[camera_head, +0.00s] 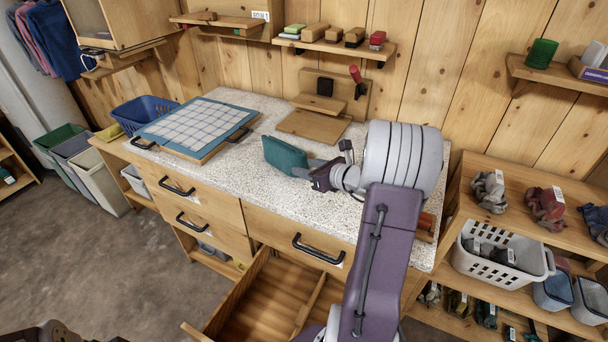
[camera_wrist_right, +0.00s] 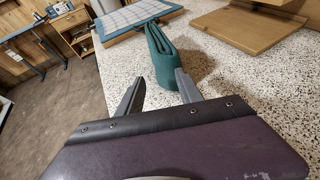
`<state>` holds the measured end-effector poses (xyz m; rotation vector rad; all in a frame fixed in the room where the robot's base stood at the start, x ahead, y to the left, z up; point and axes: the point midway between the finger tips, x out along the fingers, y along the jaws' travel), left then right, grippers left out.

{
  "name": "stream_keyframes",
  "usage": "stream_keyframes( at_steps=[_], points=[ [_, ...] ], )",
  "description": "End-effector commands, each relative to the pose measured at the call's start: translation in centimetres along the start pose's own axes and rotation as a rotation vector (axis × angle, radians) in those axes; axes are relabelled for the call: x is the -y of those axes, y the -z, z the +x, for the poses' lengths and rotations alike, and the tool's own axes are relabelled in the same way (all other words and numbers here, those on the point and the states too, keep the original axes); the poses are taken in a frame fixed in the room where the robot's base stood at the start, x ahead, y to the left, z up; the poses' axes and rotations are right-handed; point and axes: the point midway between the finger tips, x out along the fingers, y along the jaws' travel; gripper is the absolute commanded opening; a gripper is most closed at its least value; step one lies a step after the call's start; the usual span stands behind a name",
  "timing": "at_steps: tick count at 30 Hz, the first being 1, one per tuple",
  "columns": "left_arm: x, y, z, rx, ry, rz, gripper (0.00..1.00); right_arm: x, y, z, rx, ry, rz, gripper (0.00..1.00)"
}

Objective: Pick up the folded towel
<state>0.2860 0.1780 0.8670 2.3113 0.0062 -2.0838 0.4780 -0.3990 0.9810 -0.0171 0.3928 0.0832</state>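The folded towel (camera_head: 285,156) is dark teal and stands on edge on the speckled counter (camera_head: 240,179), near its middle. In the right wrist view the towel (camera_wrist_right: 163,58) shows as a narrow folded strip, its near end around the space between my fingertips. My right gripper (camera_head: 316,172) reaches in from the right, low over the counter at the towel's right end. My left gripper is not in view; only a dark part shows at the lower left corner.
A blue-edged gridded board (camera_head: 196,125) with dark handles lies left of the towel. A wooden stand (camera_head: 313,126) is behind it. An open drawer (camera_head: 262,300) juts out below the counter front. A white basket (camera_head: 499,261) sits on the right shelf. The counter's front left is clear.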

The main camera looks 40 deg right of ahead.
Motion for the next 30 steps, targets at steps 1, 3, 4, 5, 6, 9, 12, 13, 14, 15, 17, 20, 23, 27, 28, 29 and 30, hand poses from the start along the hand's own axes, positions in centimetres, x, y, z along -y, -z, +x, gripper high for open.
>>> stream_keyframes(
  at_steps=[1, 3, 4, 5, 6, 9, 12, 13, 14, 15, 17, 20, 23, 27, 28, 29, 30],
  points=[
    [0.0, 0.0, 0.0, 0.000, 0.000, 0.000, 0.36, 0.0, 0.0, 0.0, 0.000, 0.000, 0.000, 0.59],
    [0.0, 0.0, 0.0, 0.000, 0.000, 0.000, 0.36, 0.0, 0.0, 0.0, 0.000, 0.000, 0.000, 0.67],
    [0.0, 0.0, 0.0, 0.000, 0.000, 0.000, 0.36, 0.0, 0.0, 0.0, 0.000, 0.000, 0.000, 0.67],
    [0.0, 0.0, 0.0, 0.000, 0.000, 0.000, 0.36, 0.0, 0.0, 0.0, 0.000, 0.000, 0.000, 0.67],
    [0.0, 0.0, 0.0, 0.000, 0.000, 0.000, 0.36, 0.0, 0.0, 0.0, 0.000, 0.000, 0.000, 0.67],
    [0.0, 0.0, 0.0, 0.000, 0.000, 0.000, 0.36, 0.0, 0.0, 0.0, 0.000, 0.000, 0.000, 0.67],
    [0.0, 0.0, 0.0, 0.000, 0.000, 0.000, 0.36, 0.0, 0.0, -0.2, 0.000, 0.001, 0.000, 0.67],
    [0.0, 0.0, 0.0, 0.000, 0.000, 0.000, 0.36, 0.1, 0.0, -0.5, 0.001, 0.002, 0.000, 0.67],
    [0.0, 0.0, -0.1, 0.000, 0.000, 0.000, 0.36, 0.1, -0.1, -0.8, 0.001, 0.003, 0.000, 0.67],
    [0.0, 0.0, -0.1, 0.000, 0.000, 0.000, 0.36, 0.1, -0.1, -1.5, 0.001, 0.003, 0.000, 0.67],
    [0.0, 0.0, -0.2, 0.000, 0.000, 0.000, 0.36, 0.1, -0.1, -2.6, 0.001, 0.004, 0.000, 0.67],
    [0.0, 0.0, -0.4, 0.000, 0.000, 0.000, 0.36, 0.3, -0.6, -4.8, 0.002, 0.006, -0.001, 0.67],
    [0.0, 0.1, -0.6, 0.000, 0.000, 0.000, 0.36, 0.3, -0.6, -6.6, 0.001, 0.005, 0.000, 0.67],
    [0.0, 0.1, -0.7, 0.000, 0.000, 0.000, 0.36, 0.2, -0.6, -8.4, 0.001, 0.003, 0.001, 0.67],
    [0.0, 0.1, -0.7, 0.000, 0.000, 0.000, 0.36, 0.2, -0.6, -8.6, 0.000, 0.002, 0.001, 0.67],
    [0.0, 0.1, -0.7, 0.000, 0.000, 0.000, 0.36, 0.1, -0.6, -8.8, 0.000, 0.000, 0.000, 0.67],
    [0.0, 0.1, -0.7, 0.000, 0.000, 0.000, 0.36, 0.1, -0.6, -9.0, 0.001, 0.000, 0.000, 0.67]
  ],
)
